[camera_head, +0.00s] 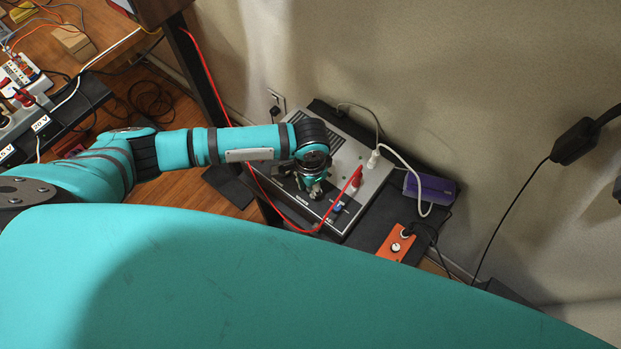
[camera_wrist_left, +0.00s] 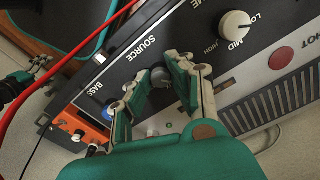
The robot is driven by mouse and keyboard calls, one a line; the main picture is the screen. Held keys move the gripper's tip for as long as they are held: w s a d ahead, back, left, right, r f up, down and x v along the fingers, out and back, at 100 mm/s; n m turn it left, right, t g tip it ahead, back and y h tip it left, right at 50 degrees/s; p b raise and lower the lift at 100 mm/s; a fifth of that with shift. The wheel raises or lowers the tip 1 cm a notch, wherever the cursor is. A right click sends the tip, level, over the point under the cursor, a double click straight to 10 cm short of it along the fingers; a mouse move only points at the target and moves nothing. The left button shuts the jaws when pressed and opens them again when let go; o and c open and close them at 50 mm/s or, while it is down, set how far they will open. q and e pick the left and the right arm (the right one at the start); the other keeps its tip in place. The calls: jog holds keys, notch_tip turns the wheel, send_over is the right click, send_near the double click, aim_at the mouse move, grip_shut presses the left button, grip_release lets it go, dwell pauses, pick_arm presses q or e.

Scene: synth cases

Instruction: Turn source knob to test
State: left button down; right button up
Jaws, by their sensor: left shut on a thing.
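The source knob (camera_wrist_left: 159,74) is a small dark grey knob under the printed word SOURCE in the left wrist view. It sits on the dark front strip of a grey device (camera_head: 347,150) on the shelf. My left gripper (camera_head: 315,191) reaches down onto this strip in the head view. In the left wrist view its two fingers (camera_wrist_left: 163,84) are closed around the source knob, one on each side. The knob's pointer and any test mark are hidden or too small to read.
A white MID knob (camera_wrist_left: 236,25) and a blue knob (camera_head: 338,207) flank the source knob. A red cable (camera_head: 285,217) and a white plug (camera_head: 373,160) are close by. An orange box (camera_head: 396,243) and a purple object (camera_head: 432,188) lie to the right.

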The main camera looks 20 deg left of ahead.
pick_arm(q)
jog(key=m+p, duration=0.1)
jog(key=m, duration=0.1)
jog(key=m+p, duration=0.2)
jog(key=shift+r+m, duration=0.2)
jog(key=shift+m, duration=0.1)
jog(key=m+p, duration=0.1)
jog(key=m, duration=0.1)
jog(key=shift+w+m+p, duration=0.1)
jog(key=shift+m+p, duration=0.2)
jog(key=shift+p, duration=0.05)
jog(key=m+p, duration=0.1)
jog(key=m, duration=0.1)
jog(key=shift+f+m, duration=0.1)
jog(key=shift+m, duration=0.3)
jog(key=m, duration=0.4)
jog(key=shift+m+p, duration=0.3)
jog(key=shift+p, duration=0.1)
jog(key=m, duration=0.4)
jog(key=shift+m, duration=0.4)
jog(key=c, duration=1.2)
grip_release()
jog(key=shift+c, duration=0.2)
jog(key=shift+o, duration=0.4)
jog(key=shift+f, duration=0.1)
